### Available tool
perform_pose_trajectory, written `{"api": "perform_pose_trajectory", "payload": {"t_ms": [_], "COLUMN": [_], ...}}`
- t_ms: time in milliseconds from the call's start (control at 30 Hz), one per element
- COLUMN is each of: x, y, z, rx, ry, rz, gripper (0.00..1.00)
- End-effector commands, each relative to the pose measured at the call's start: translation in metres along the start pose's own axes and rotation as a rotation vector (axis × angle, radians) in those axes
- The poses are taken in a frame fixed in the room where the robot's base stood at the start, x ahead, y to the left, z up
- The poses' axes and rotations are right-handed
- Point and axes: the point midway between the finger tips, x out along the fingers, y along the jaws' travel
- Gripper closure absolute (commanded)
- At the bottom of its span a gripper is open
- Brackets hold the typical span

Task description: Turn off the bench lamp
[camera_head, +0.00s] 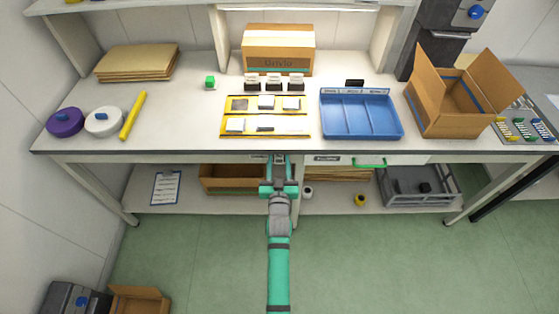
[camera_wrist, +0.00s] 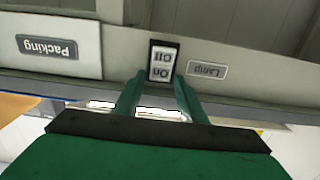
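The lamp switch (camera_wrist: 163,62) is a small white rocker in a black frame on the bench's front edge, marked On and Off. It shows upside down in the wrist view, beside a grey Lamp label (camera_wrist: 207,69). I cannot tell which half is pressed. My gripper (camera_wrist: 158,80) has its two green fingers apart, with the tips close to the switch, one toward each side. I cannot tell whether they touch it. In the head view my gripper (camera_head: 279,160) is at the bench's front edge and hides the switch. The lamp itself is not clearly in view.
A Packing label (camera_wrist: 47,47) sits on the drawer front beside the switch. A green handle (camera_head: 370,163) sticks out to the right.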

Motion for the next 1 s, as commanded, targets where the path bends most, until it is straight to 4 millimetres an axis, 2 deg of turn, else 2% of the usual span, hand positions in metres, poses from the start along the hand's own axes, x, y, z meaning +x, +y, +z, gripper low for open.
{"api": "perform_pose_trajectory", "payload": {"t_ms": [33, 100, 133, 567, 1000], "x": [0.0, 0.0, 0.0, -0.0008, -0.0041], "y": [-0.0001, 0.0001, 0.0001, -0.0018, 0.001], "z": [0.0, -0.0001, -0.0001, 0.0024, 0.0094], "rx": [0.0, 0.0, 0.0, -0.001, -0.001], "ry": [0.0, 0.0, 0.0, 0.061, 0.26], "rz": [0.0, 0.0, 0.0, -0.002, 0.002], "gripper": [0.76, 0.93, 0.96, 0.96, 0.96]}}
